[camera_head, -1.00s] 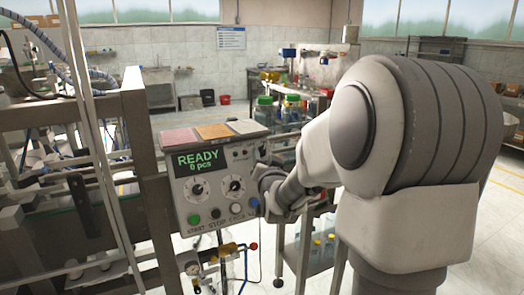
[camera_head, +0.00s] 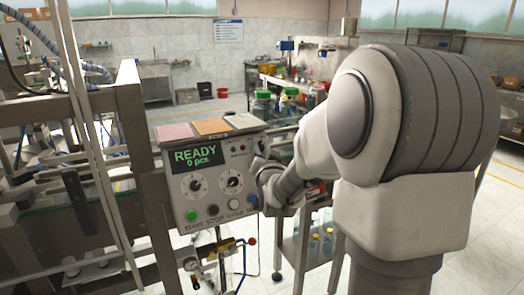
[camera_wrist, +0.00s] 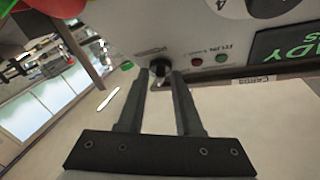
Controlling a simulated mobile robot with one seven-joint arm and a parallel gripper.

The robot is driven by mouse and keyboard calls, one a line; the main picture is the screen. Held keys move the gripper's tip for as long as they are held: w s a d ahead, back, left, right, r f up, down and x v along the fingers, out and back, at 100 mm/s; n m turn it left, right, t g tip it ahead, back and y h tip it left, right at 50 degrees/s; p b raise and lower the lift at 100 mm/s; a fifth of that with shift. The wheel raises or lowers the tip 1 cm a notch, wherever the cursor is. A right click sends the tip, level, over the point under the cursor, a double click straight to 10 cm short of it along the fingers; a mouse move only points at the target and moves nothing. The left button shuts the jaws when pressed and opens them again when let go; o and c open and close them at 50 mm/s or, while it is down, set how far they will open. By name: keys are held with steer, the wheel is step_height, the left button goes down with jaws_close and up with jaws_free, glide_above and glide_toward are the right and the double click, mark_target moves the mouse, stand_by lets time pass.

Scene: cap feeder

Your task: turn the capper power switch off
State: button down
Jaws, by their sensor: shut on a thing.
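The grey control panel (camera_head: 213,203) faces me in the head view, with its green display (camera_head: 195,158) reading READY, 0 pcs. In the wrist view the panel (camera_wrist: 180,35) appears turned over at the top, with the display (camera_wrist: 285,45) at the right. A small black switch knob (camera_wrist: 159,67) sticks out of the panel there. My gripper (camera_wrist: 160,76) is shut on this knob, one finger on each side. In the head view my gripper (camera_head: 262,172) is at the panel's upper right edge and the switch is hidden.
Two dials and a row of buttons (camera_head: 213,210) sit lower on the panel. A metal frame post (camera_head: 140,160) stands at its left. Hoses and a gauge (camera_head: 190,264) hang below. A cart with bottles (camera_head: 318,240) stands behind my arm.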

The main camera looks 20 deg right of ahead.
steer(key=shift+f+n+y+b, duration=0.15)
steer(key=shift+n+y+b, duration=0.15)
steer(key=shift+n+b, duration=0.3)
steer(key=shift+d+f+n+t+y+b, duration=0.1)
steer(key=shift+d+n+t+y+b, duration=0.2)
steer(key=shift+n+b, duration=0.5)
steer(key=n+y+b, duration=0.2)
steer(key=n, duration=0.1)
steer(key=shift+t+y, duration=0.4)
steer(key=n+y, duration=0.1)
steer(key=n, duration=0.1)
steer(key=n+y, duration=0.2)
steer(key=n, duration=0.1)
steer(key=shift+d+r+n+y, duration=0.25)
steer(key=shift+d+n+y, duration=0.05)
steer(key=shift+d, duration=0.05)
steer(key=shift+d+r+n+g+y+p, duration=0.1)
steer(key=shift+n+g+y+p, duration=0.35)
steer(key=shift+n+y, duration=0.7)
steer(key=shift+d+n+g+y+p, duration=0.1)
steer(key=shift+n+g+y+p, duration=0.45)
steer(key=shift+n, duration=1.3)
steer(key=c, duration=0.9)
jaws_free()
steer(key=shift+w, duration=0.1)
